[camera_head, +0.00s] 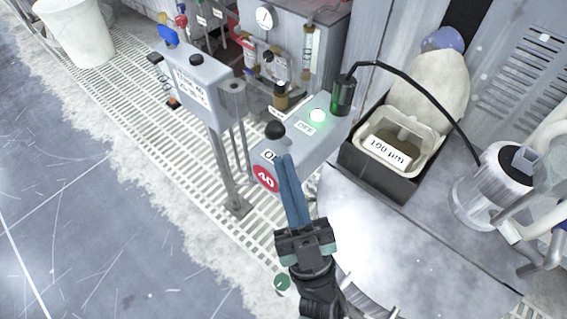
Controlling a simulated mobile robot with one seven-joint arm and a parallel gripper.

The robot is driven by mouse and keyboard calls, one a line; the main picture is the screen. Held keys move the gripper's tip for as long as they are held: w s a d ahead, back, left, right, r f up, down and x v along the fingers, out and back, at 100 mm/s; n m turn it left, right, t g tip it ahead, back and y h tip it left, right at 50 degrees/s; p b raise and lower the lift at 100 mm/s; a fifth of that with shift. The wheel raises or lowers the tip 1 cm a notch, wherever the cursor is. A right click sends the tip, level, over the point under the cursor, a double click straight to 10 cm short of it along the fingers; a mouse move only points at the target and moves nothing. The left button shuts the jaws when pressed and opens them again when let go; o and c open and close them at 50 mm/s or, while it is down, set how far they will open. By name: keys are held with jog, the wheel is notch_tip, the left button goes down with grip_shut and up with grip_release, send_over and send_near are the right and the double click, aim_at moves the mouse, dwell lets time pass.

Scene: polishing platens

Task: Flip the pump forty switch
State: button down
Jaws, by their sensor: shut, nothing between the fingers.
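The pump forty switch box (292,145) is a grey box with a round red "40" label (264,178) on its near end. A black-knobbed switch (275,130) stands on its top. A label reading "OFF" (305,129) lies on the lamp side of the knob. A label starting with "O" (268,155) is partly hidden by my fingers. A green lamp (317,116) on the box is lit. My gripper (284,157) is shut and empty, its blue fingertips just below the knob in the picture. I cannot tell whether they touch it.
A second grey box (198,80) on a post stands to the left, with blue and black knobs. A black cable runs from the box to a metal canister (490,185). A black bin (375,178) holds a tub labelled "1 µm". Grating (130,115) covers the floor.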

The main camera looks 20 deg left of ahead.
aim_at(291, 143)
jog(key=shift+w+a+r+b, duration=0.1)
jog(key=shift+w+a+b, duration=0.2)
jog(key=shift+w+a, duration=0.5)
jog(key=shift+w+d, duration=0.1)
jog(key=shift+d, duration=0.05)
